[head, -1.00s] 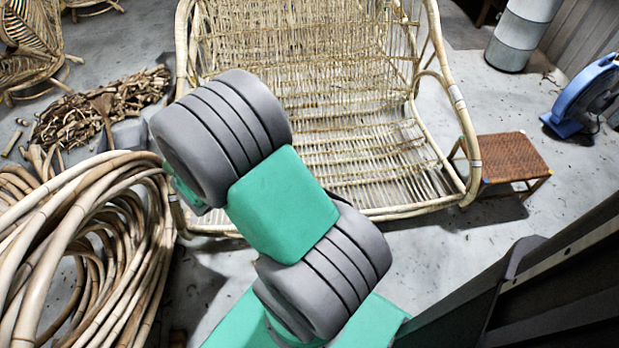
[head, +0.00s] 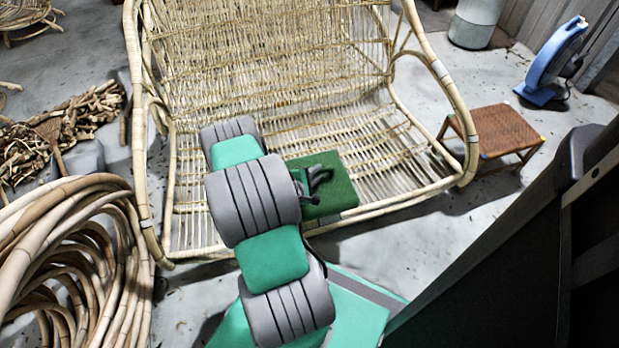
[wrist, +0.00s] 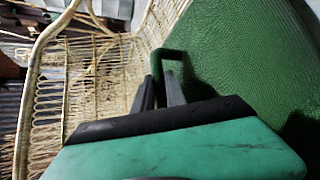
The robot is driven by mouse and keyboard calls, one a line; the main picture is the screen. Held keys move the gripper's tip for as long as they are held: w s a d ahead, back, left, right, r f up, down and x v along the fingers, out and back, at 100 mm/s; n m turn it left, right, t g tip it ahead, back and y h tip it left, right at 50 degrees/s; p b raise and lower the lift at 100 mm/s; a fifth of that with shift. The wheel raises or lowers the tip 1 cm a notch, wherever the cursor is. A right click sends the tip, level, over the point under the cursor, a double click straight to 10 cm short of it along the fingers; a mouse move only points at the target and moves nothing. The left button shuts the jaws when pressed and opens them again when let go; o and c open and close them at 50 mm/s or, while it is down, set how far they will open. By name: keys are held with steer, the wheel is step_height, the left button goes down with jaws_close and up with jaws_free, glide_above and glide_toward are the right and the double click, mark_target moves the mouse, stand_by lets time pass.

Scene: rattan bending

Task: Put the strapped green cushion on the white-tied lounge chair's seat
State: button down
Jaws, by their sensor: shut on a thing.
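The green cushion (head: 335,196) shows in the head view over the front part of the lounge chair's seat, partly hidden behind my arm. My gripper (head: 312,183) is at its upper side, shut on the cushion's strap. In the wrist view my gripper (wrist: 168,82) has its fingers on the green strap (wrist: 170,54), and the cushion (wrist: 240,60) fills the right side. The rattan lounge chair (head: 390,190) stands ahead with its open-slatted seat and woven back. I cannot tell whether the cushion touches the seat.
A woven stool (head: 505,128) stands right of the chair, with a blue fan (head: 550,65) and a grey cylinder (head: 475,22) behind. Coiled rattan poles (head: 70,260) lie at the lower left, near a pile of sticks (head: 65,130). The seat's right part is clear.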

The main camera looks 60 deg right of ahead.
steer(key=w+d+f+b, duration=0.1)
steer(key=d+f, duration=0.1)
steer(key=w+d+f+b, duration=0.1)
steer(key=w+f+b, duration=0.1)
steer(key=w+d+f+b, duration=0.1)
steer(key=w+d+f, duration=0.1)
steer(key=f, duration=0.1)
steer(key=shift+w+d, duration=0.15)
steer(key=shift+d, duration=0.2)
steer(key=f+b, duration=0.1)
steer(key=f, duration=0.1)
steer(key=f+b, duration=0.1)
steer(key=shift+w+d+f+b, duration=0.25)
steer(key=shift+f+b, duration=0.05)
steer(key=shift+f, duration=0.05)
steer(key=shift+r, duration=0.1)
steer(key=c, duration=1.4)
jaws_free()
steer(key=shift+o, duration=0.2)
